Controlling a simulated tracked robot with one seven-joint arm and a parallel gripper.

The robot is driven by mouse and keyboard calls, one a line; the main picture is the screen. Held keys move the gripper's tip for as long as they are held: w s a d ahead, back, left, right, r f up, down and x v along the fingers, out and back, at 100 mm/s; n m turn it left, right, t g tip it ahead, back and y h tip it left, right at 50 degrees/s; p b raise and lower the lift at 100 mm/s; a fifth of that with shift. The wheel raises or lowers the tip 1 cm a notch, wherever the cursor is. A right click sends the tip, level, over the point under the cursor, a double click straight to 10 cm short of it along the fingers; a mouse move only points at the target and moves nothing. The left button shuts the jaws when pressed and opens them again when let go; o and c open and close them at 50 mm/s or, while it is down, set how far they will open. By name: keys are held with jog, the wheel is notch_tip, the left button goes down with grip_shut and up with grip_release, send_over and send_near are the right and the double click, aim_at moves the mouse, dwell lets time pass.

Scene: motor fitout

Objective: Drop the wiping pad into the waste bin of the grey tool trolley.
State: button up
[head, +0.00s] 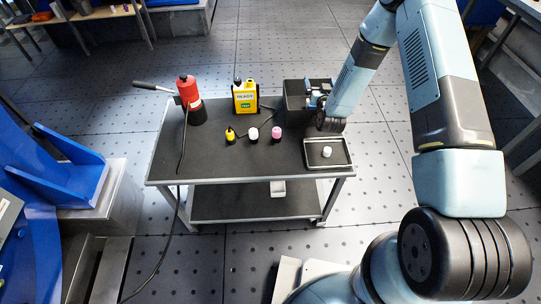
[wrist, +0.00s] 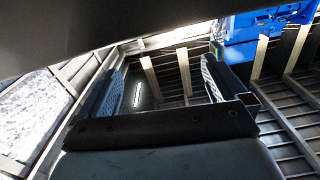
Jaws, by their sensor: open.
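The grey tool trolley (head: 230,165) stands in the middle of the head view. A dark open box at its back right corner (head: 294,101) looks like the waste bin. My gripper (head: 316,97) is over or beside the right part of this box, partly hidden by my own wrist; I cannot tell whether it reaches inside. In the wrist view my gripper (wrist: 163,82) has two blue ridged fingers spread apart, with nothing clearly held between them. I cannot make out the wiping pad in either view, and the bin's inside is mostly hidden.
A red pump (head: 189,97) with a hose, a yellow device (head: 245,96) and small bottles (head: 253,134) stand on the trolley. A shallow tray (head: 315,161) with a white item (head: 327,152) lies front right. The trolley's front left top is clear. A blue structure (head: 65,170) stands at left.

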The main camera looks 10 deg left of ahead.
jog(key=v, duration=1.3)
jog(key=shift+s+d, duration=0.15)
jog(key=shift+s, duration=0.2)
